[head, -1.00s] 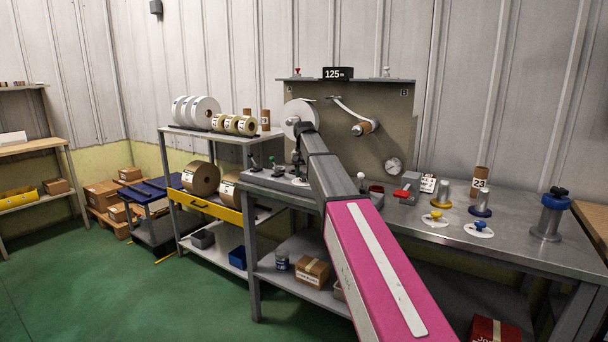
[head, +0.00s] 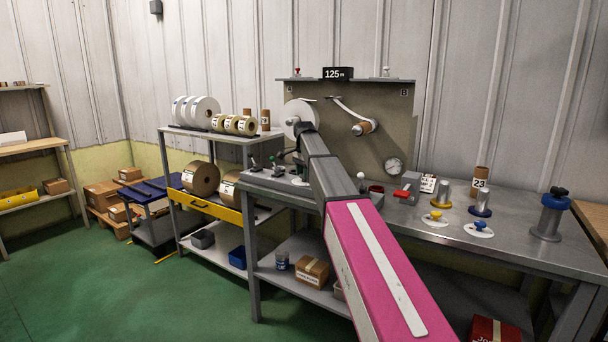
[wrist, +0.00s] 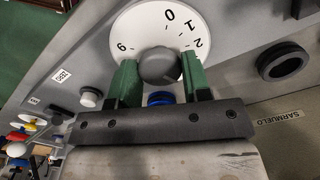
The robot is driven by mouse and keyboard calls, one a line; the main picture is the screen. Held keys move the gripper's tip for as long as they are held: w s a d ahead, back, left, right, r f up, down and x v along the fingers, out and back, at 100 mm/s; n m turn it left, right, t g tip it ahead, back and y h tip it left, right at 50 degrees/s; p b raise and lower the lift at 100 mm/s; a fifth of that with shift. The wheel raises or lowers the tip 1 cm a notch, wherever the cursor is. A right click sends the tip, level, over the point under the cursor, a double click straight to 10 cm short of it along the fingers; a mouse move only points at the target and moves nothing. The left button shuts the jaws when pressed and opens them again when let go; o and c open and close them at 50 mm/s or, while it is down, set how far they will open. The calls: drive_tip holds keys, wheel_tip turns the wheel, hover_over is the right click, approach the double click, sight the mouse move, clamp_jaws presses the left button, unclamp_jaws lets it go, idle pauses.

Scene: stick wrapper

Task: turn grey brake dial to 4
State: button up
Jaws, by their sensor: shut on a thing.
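The grey brake dial (wrist: 158,66) is a round grey knob on a white disc (wrist: 150,24) with black numbers. In the wrist view 0, 1 and 2 run along its upper right, with a 6 or 9 at the left. My gripper (wrist: 158,78) has its green fingers shut on the knob, one on each side. The knob's pointer mark is not clear, so I cannot tell its setting. The lower disc is hidden by the gripper. In the head view my arm hides most of the dial area.
In the wrist view a black ring (wrist: 284,61) lies to the right and a white button (wrist: 90,97) to the left. The workbench (head: 400,232) holds a red-handled grey block (head: 410,190) and a blue-topped post (head: 551,215).

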drive_tip(key=shift+m, duration=0.6)
drive_tip(key=o, duration=0.9)
wheel_tip(320, 180, up, 11)
drive_tip(key=shift+f, duration=0.1)
idle(0.3)
